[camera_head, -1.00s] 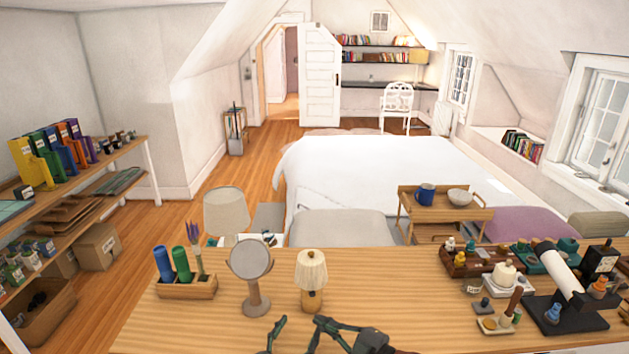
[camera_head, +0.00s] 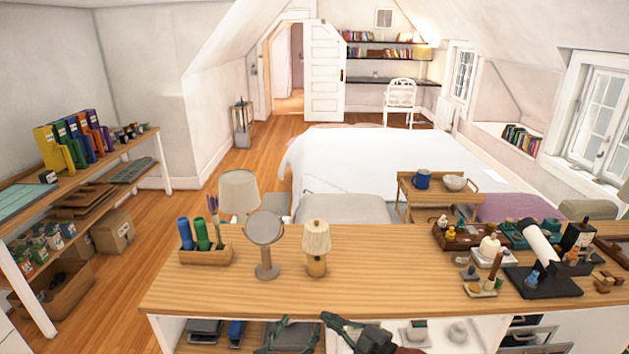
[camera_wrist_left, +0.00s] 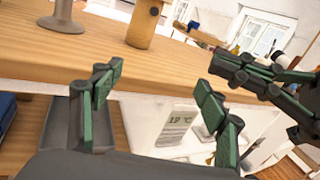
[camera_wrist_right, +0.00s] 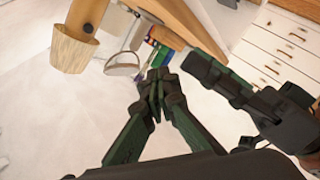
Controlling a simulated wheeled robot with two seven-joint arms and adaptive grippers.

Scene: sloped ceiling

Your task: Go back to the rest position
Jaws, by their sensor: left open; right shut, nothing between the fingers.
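My left gripper (camera_head: 287,334) shows at the bottom of the head view, partly cut off by the picture's edge. In the left wrist view it (camera_wrist_left: 158,84) is open, with its two dark green fingers apart and nothing between them. My right gripper (camera_head: 335,322) is just right of it in the head view. In the right wrist view its fingertips (camera_wrist_right: 158,82) meet, with nothing held. Both grippers are close together in front of the wooden counter (camera_head: 400,262), near its front edge.
On the counter stand a round mirror (camera_head: 264,232), a small lamp (camera_head: 316,240), a planter box (camera_head: 206,257) and, at right, a black stand with a white tube (camera_head: 542,246). Open shelves (camera_head: 250,330) lie below the counter top.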

